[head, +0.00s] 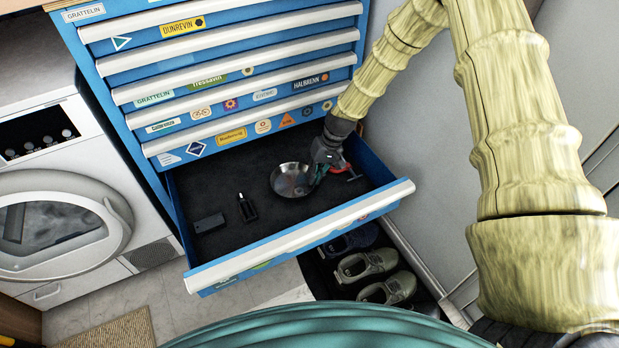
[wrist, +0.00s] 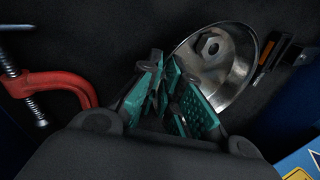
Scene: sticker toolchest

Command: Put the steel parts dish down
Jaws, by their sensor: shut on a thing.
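The steel parts dish (head: 292,180) is a shiny round bowl inside the open bottom drawer (head: 240,150) of the blue toolchest. My gripper (head: 319,172) reaches down into the drawer at the dish's right side. In the wrist view my gripper (wrist: 172,95) has its teal fingers closed at the near rim of the dish (wrist: 222,70). A hex nut (wrist: 212,46) lies in the dish. The dish is low, at or close to the drawer floor; I cannot tell whether its base touches. The fingers hide part of its rim.
A red clamp (head: 347,172) lies right of my gripper. A black item (head: 247,208) and a dark box (head: 208,223) lie left of the dish. The drawer front (head: 300,235) bounds the near side. Shoes (head: 366,265) stand on the floor outside. The drawer's middle front floor is clear.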

